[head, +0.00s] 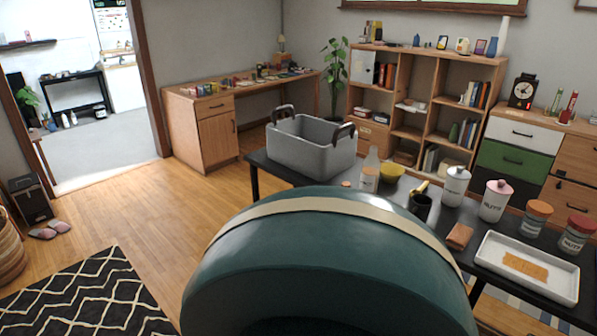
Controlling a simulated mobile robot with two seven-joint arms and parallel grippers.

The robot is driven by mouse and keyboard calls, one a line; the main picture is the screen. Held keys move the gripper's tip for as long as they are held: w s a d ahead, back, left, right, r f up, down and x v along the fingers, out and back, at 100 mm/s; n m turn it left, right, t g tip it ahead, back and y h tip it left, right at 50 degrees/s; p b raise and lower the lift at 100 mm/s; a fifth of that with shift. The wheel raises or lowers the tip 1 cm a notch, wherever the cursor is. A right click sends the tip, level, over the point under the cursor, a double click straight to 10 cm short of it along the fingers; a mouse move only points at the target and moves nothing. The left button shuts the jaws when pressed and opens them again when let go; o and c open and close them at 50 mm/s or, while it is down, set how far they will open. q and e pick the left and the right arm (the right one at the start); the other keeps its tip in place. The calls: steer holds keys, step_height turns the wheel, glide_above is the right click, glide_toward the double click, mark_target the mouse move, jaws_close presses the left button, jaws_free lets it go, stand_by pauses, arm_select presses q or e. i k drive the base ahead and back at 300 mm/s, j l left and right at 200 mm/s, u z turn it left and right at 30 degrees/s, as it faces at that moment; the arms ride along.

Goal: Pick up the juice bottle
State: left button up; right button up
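I see no thing that I can surely name as the juice bottle. A pale, see-through bottle (372,160) stands upright on the black table (268,170), just right of the grey bin; whether it holds juice I cannot tell. A small jar (369,181) stands in front of it. Neither of my grippers is in view. A large dark green rounded form (325,255) with a cream band fills the lower middle and hides the near part of the table.
A grey bin (312,150) stands at the table's left end. Open wooden floor (150,205) lies left.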

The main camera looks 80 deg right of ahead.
mark_target(371, 167)
steer(key=z, duration=3.1)
